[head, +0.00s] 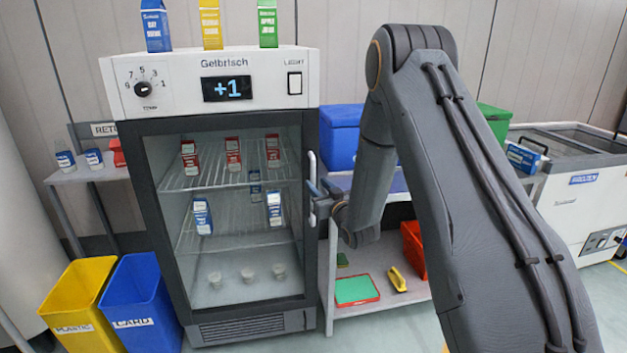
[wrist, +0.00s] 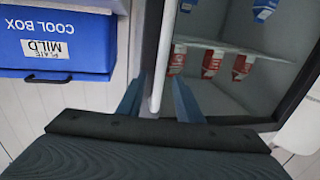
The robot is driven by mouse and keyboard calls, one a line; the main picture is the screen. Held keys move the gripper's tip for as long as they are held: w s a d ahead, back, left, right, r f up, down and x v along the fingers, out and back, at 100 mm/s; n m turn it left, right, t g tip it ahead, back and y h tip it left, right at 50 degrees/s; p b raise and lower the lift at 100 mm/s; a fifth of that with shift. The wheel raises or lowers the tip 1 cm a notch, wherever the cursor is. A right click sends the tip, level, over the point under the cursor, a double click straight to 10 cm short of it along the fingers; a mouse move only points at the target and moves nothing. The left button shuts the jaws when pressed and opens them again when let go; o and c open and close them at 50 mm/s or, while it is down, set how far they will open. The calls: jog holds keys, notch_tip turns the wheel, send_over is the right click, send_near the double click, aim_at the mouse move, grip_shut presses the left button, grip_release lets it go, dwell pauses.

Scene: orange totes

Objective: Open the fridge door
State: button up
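The fridge is a white-topped cabinet with a dark-framed glass door (head: 230,318), which looks shut. Its white vertical handle (head: 312,168) is on the door's right side. My gripper (head: 322,189) is at the handle's lower half, reaching in from the right. In the wrist view the handle (wrist: 161,60) runs between the two blue-grey fingers of my gripper (wrist: 159,82). The fingers stand apart, with a small gap visible on each side of the handle. Cartons and small cups show through the glass. The exact contact at the handle is hard to see in the head view.
Three cartons, one a blue carton (head: 156,26), stand on the fridge top. A yellow bin (head: 82,300) and a blue bin (head: 140,300) stand at left. A shelf with a blue cool box (head: 341,136) is right of the fridge. A white freezer (head: 578,205) is far right.

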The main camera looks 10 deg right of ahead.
aim_at(314, 181)
jog(key=shift+w+a+p, duration=0.15)
jog(key=shift+w+a, duration=0.1)
jog(key=shift+w, duration=0.85)
jog(key=shift+w+a+p, duration=0.15)
jog(key=shift+w+a, duration=0.05)
jog(key=shift+w, duration=0.9)
grip_shut()
jog(key=shift+d, duration=0.1)
